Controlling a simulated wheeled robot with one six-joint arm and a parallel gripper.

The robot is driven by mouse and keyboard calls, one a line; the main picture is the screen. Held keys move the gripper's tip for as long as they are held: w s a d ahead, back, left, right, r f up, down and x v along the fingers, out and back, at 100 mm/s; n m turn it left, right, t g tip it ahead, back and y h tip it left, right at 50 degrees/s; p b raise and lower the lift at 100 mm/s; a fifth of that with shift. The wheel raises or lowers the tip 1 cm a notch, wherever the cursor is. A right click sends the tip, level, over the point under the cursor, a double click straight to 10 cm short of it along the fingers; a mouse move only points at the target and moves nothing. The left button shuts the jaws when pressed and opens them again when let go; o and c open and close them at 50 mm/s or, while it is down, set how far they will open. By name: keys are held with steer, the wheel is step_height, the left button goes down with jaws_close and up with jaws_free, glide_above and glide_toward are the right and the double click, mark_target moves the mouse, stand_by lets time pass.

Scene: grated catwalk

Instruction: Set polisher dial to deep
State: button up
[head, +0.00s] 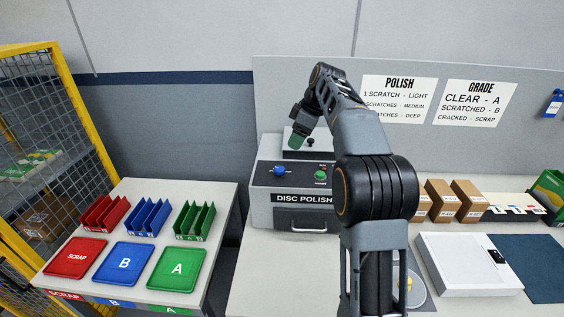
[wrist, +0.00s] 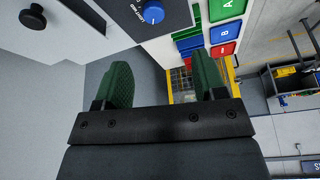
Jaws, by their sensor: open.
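The disc polisher (head: 262,208) is a grey box with a dark front panel, standing on the white bench against the back wall. Its blue dial (head: 280,171) is on the left of that panel and also shows at the top of the wrist view (wrist: 152,12). The dial's setting and small lettering are too small to read. My gripper (head: 297,141) is above the panel, near the polisher's top, apart from the dial. In the wrist view its green fingers (wrist: 163,78) are spread with nothing between them, and the dial lies beyond their tips.
A green button (head: 320,176) sits right of the dial. A black lid knob (head: 310,142) is behind my gripper. Red, blue and green trays (head: 129,263) and racks stand on the left table. Cardboard boxes (head: 442,199) and a white flat device (head: 468,264) are at right.

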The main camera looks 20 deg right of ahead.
mark_target(280, 169)
steer(key=shift+n, duration=0.5)
steer(key=x, duration=0.9)
steer(key=w+x, duration=0.1)
steer(key=x, duration=0.3)
steer(key=shift+w+f+p, duration=0.15)
steer(key=shift+p, duration=0.15)
steer(key=c, duration=0.9)
